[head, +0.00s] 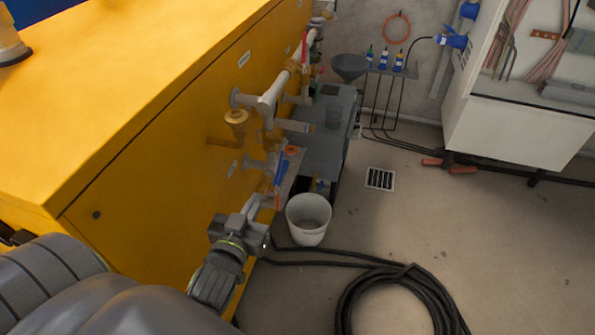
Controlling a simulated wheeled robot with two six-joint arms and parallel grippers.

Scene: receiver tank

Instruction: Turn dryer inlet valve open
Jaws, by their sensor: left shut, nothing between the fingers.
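Several pipes and valves stick out of the side of the yellow cabinet (150,160). A blue lever (280,168) sits on the lower pipework, with a small red handle (277,201) below it. A red lever (304,46) is on the upper pipework, farther away. The labels are too small to read, so I cannot tell which valve is the dryer inlet valve. My left gripper (254,212) is shut and empty, close to the cabinet side and just below the lower pipework. I cannot tell whether it touches anything. My right gripper is not in view.
A white bucket (309,222) stands on the floor right of my left gripper. A grey machine (325,135) stands behind it. A coiled black hose (395,290) lies in front. A floor drain (380,179) and open floor are to the right.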

